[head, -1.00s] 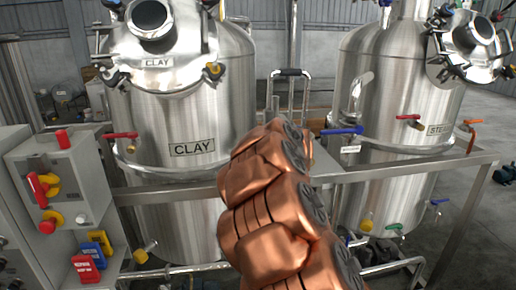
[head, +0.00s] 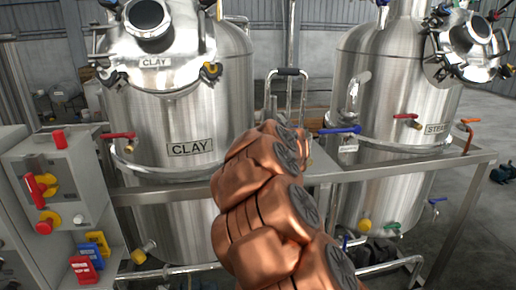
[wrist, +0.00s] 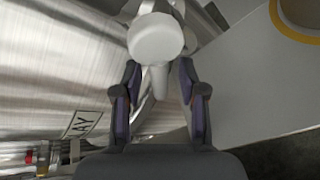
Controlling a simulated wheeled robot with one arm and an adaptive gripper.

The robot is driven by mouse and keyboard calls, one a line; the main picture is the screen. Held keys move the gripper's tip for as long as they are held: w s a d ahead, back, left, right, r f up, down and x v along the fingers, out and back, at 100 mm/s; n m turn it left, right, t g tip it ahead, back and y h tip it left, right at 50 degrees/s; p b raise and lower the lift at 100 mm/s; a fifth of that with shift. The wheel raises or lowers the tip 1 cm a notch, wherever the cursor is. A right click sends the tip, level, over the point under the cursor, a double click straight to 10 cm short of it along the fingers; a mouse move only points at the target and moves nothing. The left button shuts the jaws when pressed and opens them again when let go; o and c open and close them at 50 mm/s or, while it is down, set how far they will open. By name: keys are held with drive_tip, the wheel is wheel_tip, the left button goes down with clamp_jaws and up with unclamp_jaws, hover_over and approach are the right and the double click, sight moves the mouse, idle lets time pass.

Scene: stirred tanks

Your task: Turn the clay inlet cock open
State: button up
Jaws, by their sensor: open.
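The steel tank labelled CLAY (head: 178,120) stands left of centre in the head view. A red-handled cock (head: 118,135) sits at its left side; I cannot tell from the pictures whether it is the clay inlet cock. My gripper (wrist: 158,78) is open in the wrist view, its two dark fingers apart. A pale rounded piece with a stem (wrist: 155,40) shows ahead of and between the fingertips; contact cannot be told. The tank's CLAY label (wrist: 83,124) lies left of the fingers, and a red handle (wrist: 14,157) shows at lower left. My copper arm hides the gripper in the head view.
A second tank (head: 385,100) with a blue-handled cock (head: 340,130) stands right. A steel frame rail (head: 400,165) runs across the front. A grey control box (head: 55,180) with red and yellow switches stands left. Open floor (head: 480,230) lies at far right.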

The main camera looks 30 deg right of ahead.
drive_tip(key=v, duration=1.2)
idle(0.4)
drive_tip(key=shift+c, duration=0.2)
